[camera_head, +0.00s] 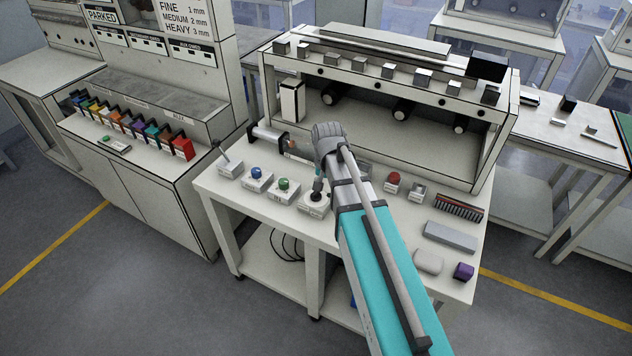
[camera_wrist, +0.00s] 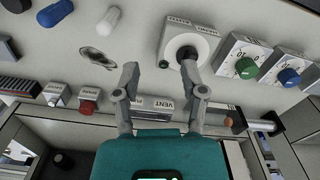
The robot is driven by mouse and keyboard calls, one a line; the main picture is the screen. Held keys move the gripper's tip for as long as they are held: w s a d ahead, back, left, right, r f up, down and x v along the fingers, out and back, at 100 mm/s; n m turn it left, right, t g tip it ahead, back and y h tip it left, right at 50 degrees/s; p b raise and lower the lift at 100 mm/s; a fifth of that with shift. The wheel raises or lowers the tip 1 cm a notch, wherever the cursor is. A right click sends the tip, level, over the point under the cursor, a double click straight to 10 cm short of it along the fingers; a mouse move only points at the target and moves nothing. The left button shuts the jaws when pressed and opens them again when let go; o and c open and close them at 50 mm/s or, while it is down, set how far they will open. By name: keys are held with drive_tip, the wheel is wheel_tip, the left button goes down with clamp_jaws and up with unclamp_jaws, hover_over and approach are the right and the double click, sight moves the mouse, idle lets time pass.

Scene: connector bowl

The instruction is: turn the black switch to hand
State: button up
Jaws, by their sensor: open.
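The black switch (camera_wrist: 187,52) stands on a round pale dial on a light box (camera_wrist: 203,28) near the top of the wrist view. A small green spot shows on the dial's rim. In the head view the black switch (camera_head: 316,196) sits on its box at the bench's front edge, right of the green knob. My gripper (camera_wrist: 160,68) is open, with nothing between its fingers. In the wrist view its right fingertip overlaps the black switch's lower end; I cannot tell whether they touch. The small dial labels are unreadable.
A green knob (camera_head: 283,184), a blue knob (camera_head: 256,172) and a lever box (camera_head: 229,166) stand left of the switch. A red button (camera_head: 393,179), a grey block (camera_head: 450,236) and a purple piece (camera_head: 463,271) lie to the right. A shelf unit (camera_head: 400,120) stands behind.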

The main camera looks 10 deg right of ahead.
sight(316, 194)
drive_tip(key=w+a+r+m+p, duration=0.1)
drive_tip(key=w+r+m+p, duration=0.2)
drive_tip(key=w, duration=0.4)
drive_tip(key=shift+w+a+r, duration=0.35)
drive_tip(key=shift+w+r, duration=0.05)
drive_tip(key=shift+r, duration=0.25)
drive_tip(key=shift+f, duration=0.15)
wheel_tip(316, 194, down, 14)
drive_tip(key=b, duration=1.3)
drive_tip(key=shift+r+b, duration=0.25)
drive_tip(key=shift+b, duration=0.15)
clamp_jaws()
